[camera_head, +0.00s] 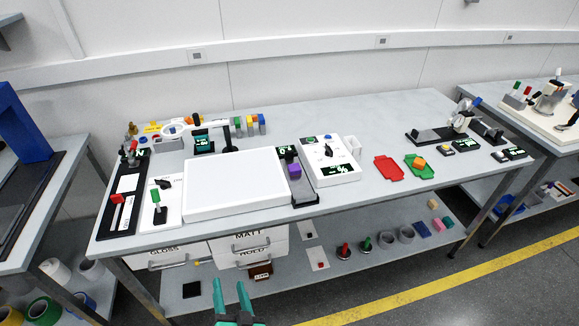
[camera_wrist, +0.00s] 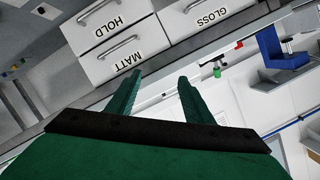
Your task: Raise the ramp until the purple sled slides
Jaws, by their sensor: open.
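The purple sled (camera_head: 294,170) sits on a narrow dark ramp (camera_head: 300,191) on the workbench, right of the large white panel. The ramp appears to lie flat or nearly so. A small green-lit display (camera_head: 285,151) is at its far end, with its reading too small to be sure of. My gripper (camera_head: 230,286) is low in front of the bench, well away from the ramp and sled. Its two green fingers are apart and empty. In the wrist view, the gripper (camera_wrist: 159,79) faces the drawers, and neither sled nor ramp shows.
A white box with a dial (camera_head: 330,155) stands close to the ramp's right side. The white panel (camera_head: 230,187) borders its left. Labelled drawers (camera_head: 247,245) hang below the bench top near my gripper.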

